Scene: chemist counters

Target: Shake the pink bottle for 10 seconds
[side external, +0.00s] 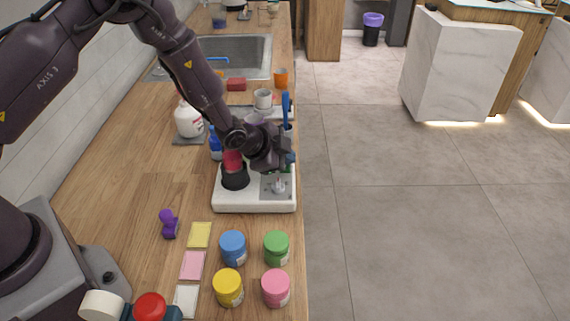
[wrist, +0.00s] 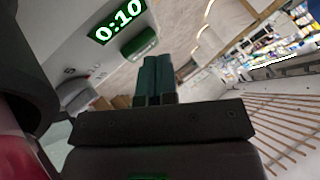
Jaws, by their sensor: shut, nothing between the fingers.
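A pink-red bottle (side external: 233,160) stands upright in the black cup (side external: 235,179) of a white shaker device (side external: 254,204). In the wrist view the pink-red bottle (wrist: 18,155) fills the lower left corner, below the dark cup. The device's display (wrist: 118,22) reads 0:10 in green. A green button (wrist: 145,43) is beside the display. My gripper (wrist: 158,62) is shut and empty, its teal fingertips near the green button; I cannot tell whether they touch it. In the side view my gripper (side external: 289,158) is above the right part of the device, partly hiding it.
Blue (side external: 233,247), green (side external: 276,247), yellow (side external: 228,287) and pink (side external: 275,287) jars stand on the counter's near right. Colored cards and a purple stamp-like object (side external: 169,224) are left of them. A white bottle (side external: 188,119), cups and a sink (side external: 232,57) are behind.

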